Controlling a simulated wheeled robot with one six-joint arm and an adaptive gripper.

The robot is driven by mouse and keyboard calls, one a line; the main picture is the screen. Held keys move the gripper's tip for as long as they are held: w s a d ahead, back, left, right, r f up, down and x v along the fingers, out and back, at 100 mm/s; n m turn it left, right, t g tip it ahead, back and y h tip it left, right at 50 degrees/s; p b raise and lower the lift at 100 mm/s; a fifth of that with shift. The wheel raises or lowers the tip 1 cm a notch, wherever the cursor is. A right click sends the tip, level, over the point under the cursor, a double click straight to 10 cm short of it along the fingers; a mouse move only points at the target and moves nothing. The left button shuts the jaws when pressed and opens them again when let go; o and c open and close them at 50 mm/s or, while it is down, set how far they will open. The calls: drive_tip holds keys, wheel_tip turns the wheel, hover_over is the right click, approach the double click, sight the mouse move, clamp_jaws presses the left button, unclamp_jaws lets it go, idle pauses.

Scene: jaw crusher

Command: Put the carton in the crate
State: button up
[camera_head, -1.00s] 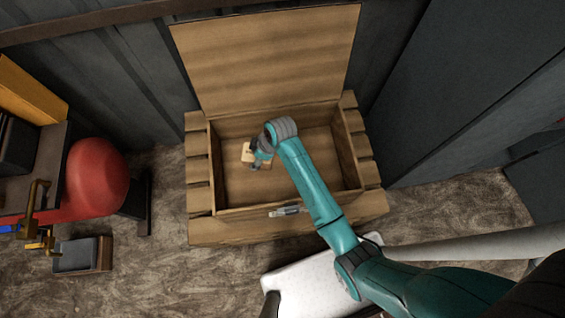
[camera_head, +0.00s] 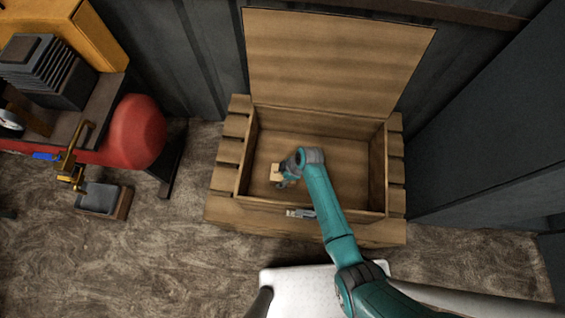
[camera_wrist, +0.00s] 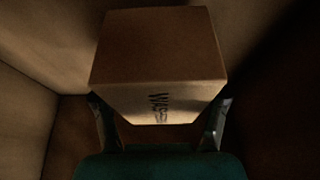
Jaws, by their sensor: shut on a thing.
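The carton (camera_wrist: 158,60) is a brown box with dark printed letters. It fills the upper middle of the wrist view, and a small part of it (camera_head: 276,172) shows in the head view. My gripper (camera_wrist: 160,118) has a finger on each side of the carton and is shut on it. The wooden crate (camera_head: 240,165) stands open with its lid (camera_head: 335,60) raised against the wall. My gripper (camera_head: 283,178) and the carton are inside the crate's outline, in its left half. Whether the carton touches the crate floor cannot be told.
A metal latch (camera_head: 300,213) sits on the crate's front edge. A red tank (camera_head: 138,130) with machinery stands to the left, near a small grey-topped block (camera_head: 103,199). Dark walls stand behind and at right. Open floor (camera_head: 170,260) lies at front left.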

drive_tip(key=shift+f, duration=0.75)
drive_tip(key=o, duration=1.6)
drive_tip(key=shift+f, duration=0.15)
drive_tip(key=shift+o, duration=0.2)
drive_tip(key=v, duration=1.2)
drive_tip(key=shift+a, duration=0.1)
